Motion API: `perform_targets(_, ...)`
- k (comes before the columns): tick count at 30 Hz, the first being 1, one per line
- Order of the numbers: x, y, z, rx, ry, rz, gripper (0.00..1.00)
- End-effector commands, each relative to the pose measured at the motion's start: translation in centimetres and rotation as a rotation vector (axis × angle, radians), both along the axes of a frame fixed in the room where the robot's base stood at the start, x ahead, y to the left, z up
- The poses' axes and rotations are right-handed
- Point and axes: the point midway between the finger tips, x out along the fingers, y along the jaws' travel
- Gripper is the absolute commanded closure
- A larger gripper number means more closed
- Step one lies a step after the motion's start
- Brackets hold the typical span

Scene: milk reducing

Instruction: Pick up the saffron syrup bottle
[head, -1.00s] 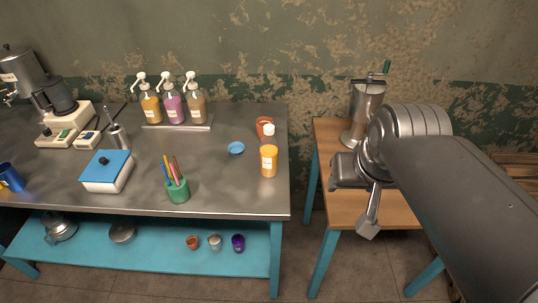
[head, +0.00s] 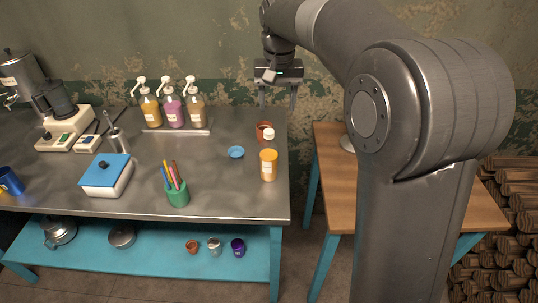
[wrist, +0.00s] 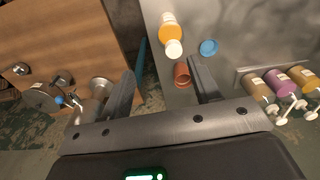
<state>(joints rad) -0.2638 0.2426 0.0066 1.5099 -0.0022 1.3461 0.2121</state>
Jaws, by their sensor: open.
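An orange-yellow bottle with a white cap (head: 268,163) stands upright near the right end of the metal table; it also shows in the wrist view (wrist: 170,30). A yellow pump bottle (head: 151,108) stands in a row with a pink (head: 173,108) and a brown one (head: 196,108) at the back. The labels are too small to read, so I cannot tell which is saffron. My gripper (head: 278,107) is open and empty above the back right of the table, apart from the bottles. In the wrist view a terracotta cup (wrist: 181,73) lies between the fingers (wrist: 162,68).
A small blue dish (head: 236,152) lies left of the capped bottle, with the cup just behind it. A green pen holder (head: 177,192) and a blue-lidded box (head: 106,175) stand further left. A wooden table (head: 330,190) is at the right, partly hidden by my arm.

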Motion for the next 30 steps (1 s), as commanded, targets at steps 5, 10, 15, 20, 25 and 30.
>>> perform_targets(5, 2.0, 1.8, -1.3, -0.009, 0.035, 0.004, 0.43)
perform_targets(10, 2.4, 2.2, -2.7, -0.012, 0.045, 0.005, 0.43)
perform_targets(15, 2.4, 2.2, -5.5, -0.012, 0.045, 0.005, 0.43)
perform_targets(20, 2.4, 2.2, -7.0, -0.012, 0.043, 0.005, 0.43)
perform_targets(25, 2.7, 2.2, -8.7, -0.012, 0.045, 0.005, 0.43)
perform_targets(30, 3.1, 2.3, -11.2, -0.012, 0.044, 0.005, 0.43)
